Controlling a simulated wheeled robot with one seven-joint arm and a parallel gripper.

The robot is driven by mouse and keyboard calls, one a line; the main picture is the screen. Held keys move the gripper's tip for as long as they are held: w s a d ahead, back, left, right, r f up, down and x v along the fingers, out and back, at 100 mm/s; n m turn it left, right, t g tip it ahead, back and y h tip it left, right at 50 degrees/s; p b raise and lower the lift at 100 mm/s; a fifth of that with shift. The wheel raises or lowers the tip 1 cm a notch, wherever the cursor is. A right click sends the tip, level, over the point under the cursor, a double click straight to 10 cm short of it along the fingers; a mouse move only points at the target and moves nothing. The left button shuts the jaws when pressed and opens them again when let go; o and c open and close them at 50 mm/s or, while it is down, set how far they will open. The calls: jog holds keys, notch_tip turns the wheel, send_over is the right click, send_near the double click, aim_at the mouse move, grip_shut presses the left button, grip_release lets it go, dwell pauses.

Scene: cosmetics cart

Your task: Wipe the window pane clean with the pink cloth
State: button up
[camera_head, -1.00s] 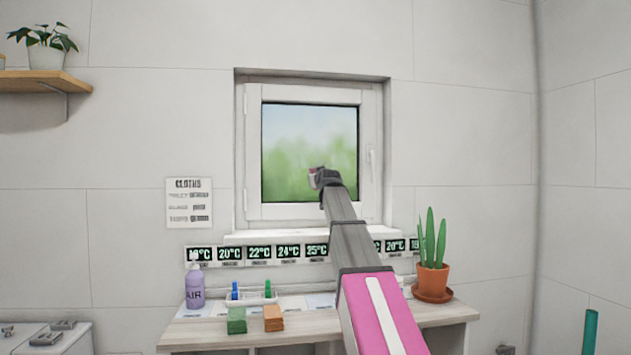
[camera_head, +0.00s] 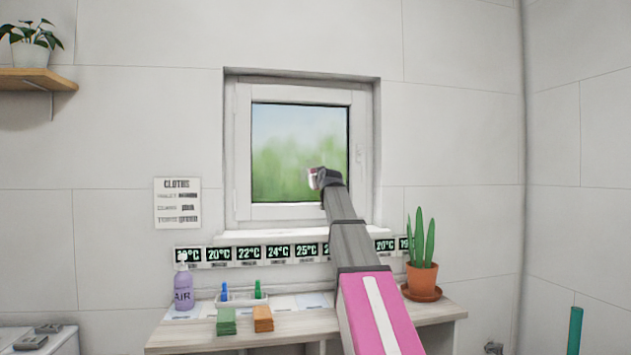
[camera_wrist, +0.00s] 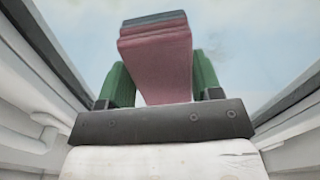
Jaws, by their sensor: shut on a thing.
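The window pane (camera_head: 290,145) is in the wall ahead, with blurred green and pale blue behind it. It also fills the upper wrist view (camera_wrist: 245,45), where it looks pale and faintly smudged. My gripper (camera_head: 314,178) is in front of the pane's lower right part. In the wrist view its green fingers (camera_wrist: 162,85) are shut on the folded pink cloth (camera_wrist: 155,50), which sticks out toward the pane. A darker grey-blue edge shows at the cloth's far end. I cannot tell whether the cloth touches the glass.
The white window frame (camera_head: 243,155) surrounds the pane, with a sill below. On the desk (camera_head: 190,335) are a purple bottle (camera_head: 183,290), green (camera_head: 226,322) and orange (camera_head: 263,318) folded cloths, and a potted cactus (camera_head: 422,275). A sign (camera_head: 177,203) hangs left of the window.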

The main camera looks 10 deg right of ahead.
jog(key=shift+w+d, duration=0.1)
jog(key=shift+d, duration=1.45)
jog(key=shift+r, duration=0.1)
jog(key=shift+r, duration=0.1)
